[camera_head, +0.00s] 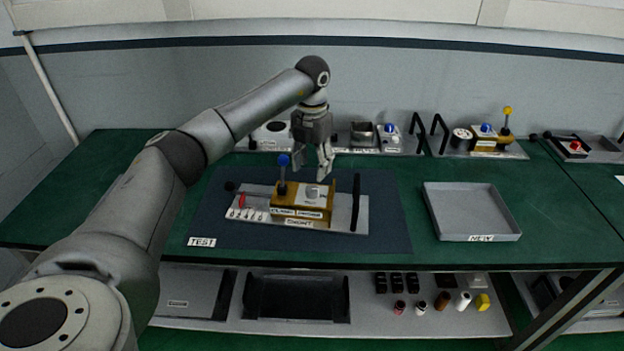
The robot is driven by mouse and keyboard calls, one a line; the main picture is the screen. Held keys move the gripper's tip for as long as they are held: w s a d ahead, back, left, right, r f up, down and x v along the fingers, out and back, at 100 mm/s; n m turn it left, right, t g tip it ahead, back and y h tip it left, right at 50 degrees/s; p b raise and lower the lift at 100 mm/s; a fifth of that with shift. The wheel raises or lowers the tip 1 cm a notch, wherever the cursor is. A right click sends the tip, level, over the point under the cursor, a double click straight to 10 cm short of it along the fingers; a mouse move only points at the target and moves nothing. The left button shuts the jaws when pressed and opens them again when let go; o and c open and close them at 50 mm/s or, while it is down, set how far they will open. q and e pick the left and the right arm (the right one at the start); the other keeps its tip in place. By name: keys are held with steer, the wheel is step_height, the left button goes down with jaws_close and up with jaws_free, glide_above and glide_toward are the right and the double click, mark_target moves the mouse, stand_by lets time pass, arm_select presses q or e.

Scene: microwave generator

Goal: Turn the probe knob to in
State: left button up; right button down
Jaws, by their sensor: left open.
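The microwave generator unit (346,212) is a grey plate with a brass-coloured block (290,205) on a dark mat. A silver round knob (312,192) sits on top of the block above the label that seems to read probe. A blue-topped lever (283,162) stands at the block's left. My left gripper (312,172) is open, pointing down just above and behind the silver knob. Its fingers seem apart from the knob, though contact is hard to judge. My right gripper is out of view.
A black handle (356,197) rises at the unit's right and a red switch (242,199) lies at its left. An empty grey tray (470,212) labelled NEW stands at right. Other devices line the back, including one with a yellow knob (507,111). Small parts lie on the lower shelf (370,320).

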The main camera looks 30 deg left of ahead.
arm_select(q)
steer(key=shift+r, duration=2.3)
steer(key=shift+f, duration=0.1)
